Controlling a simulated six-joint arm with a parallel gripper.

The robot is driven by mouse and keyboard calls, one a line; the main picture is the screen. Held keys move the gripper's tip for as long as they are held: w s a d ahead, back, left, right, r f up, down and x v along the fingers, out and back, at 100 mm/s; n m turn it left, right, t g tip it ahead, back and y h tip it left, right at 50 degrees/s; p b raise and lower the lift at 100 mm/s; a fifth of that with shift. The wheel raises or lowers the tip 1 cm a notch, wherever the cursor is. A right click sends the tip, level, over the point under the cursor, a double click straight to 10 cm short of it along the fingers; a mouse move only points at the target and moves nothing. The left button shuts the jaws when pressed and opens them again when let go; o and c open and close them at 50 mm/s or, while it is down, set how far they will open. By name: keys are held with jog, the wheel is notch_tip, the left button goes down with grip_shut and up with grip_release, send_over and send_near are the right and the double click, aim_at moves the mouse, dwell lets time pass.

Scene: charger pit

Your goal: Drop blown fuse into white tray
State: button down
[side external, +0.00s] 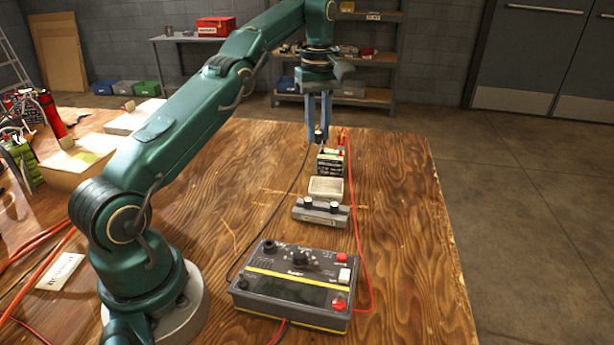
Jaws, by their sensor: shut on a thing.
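My gripper (319,138) points straight down at the far part of the bench, above the back left of a small battery-like box (330,162). Its two blue fingers are shut on a small dark thing (319,134). It is too small here to tell whether this is the blown fuse. The white tray (326,188) is a shallow, pale square dish on the wood, on the near side of the box. My gripper is beyond the tray and higher, not over it. The tray's inside is too small to read clearly.
A grey block with two black knobs (320,213) sits just in front of the tray. A charger with a yellow stripe (293,286) is nearer. A red cable (358,250) runs along the right, a black one on the left. Bare wood (405,230) lies right.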

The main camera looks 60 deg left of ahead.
jog(key=shift+m, duration=0.6)
jog(key=shift+w+d+f, duration=0.25)
jog(key=shift+d+f, duration=0.35)
jog(key=shift+f, duration=1.15)
jog(key=shift+w+d+f, duration=0.2)
jog(key=shift+d+f, duration=0.35)
jog(key=shift+f, duration=1.2)
jog(key=shift+w+d+f, duration=0.25)
jog(key=shift+d+f, duration=0.35)
jog(key=shift+f, duration=1.15)
jog(key=c, duration=0.7)
grip_release()
jog(key=shift+o, duration=0.2)
jog(key=shift+r, duration=2.6)
